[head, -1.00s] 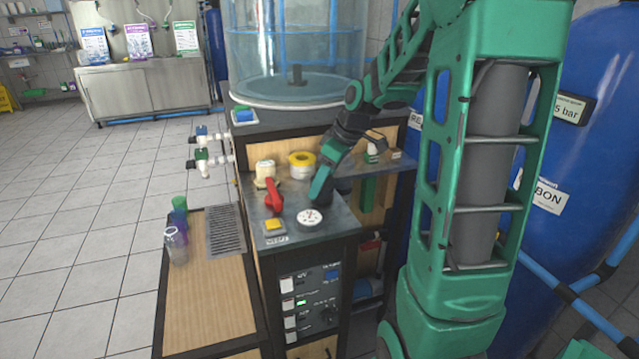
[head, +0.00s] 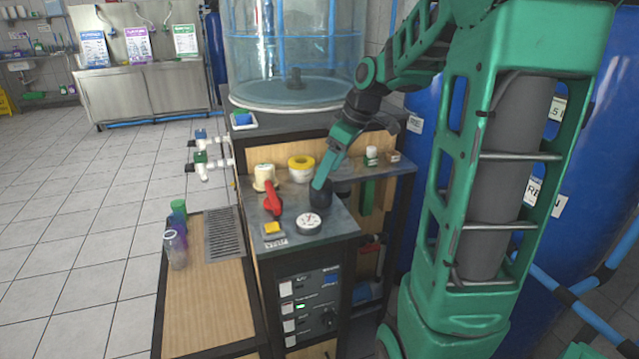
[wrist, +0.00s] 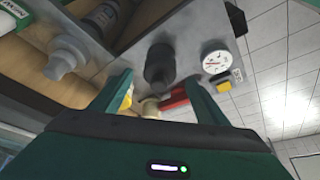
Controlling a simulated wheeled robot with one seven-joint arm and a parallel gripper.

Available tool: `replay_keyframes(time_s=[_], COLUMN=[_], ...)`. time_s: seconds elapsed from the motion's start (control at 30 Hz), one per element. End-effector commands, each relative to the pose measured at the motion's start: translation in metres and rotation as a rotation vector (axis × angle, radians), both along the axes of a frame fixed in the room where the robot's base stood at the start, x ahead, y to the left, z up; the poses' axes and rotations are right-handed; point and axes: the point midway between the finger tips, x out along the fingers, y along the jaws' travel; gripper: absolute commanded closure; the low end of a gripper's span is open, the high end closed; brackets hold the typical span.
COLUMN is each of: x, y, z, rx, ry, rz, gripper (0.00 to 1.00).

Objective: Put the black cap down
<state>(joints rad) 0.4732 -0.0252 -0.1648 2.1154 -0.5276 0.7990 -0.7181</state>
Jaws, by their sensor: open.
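The black cap (head: 321,199) stands on the grey counter top (head: 335,222), just right of the round white gauge. In the wrist view the black cap (wrist: 160,66) shows between and just beyond my fingertips. My gripper (head: 321,182) is open above the cap, and its fingers (wrist: 158,84) are spread with a gap on either side of it. The cap looks apart from both fingers and rests on the counter. The finger on the far side is hidden in the head view.
Near the cap are the gauge (head: 309,224), a red lever (head: 272,200), a yellow button (head: 272,229) and a yellow-topped tape roll (head: 301,168). Small bottles (head: 372,156) stand on the shelf behind. Cups (head: 176,245) stand on the lower bench at left.

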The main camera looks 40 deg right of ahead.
Motion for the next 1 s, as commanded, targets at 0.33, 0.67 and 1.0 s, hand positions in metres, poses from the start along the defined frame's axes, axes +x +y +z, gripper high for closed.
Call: replay_keyframes(time_s=[0.33,0.67,1.0], x=[-0.018,-0.073,-0.232], y=[-0.011,0.009,0.038], z=[0.051,0.035,-0.038], rx=[-0.001,0.031,0.033], ry=[-0.002,0.112,0.376], rz=[-0.001,-0.247,-0.902], gripper=[0.32,0.32,0.32])
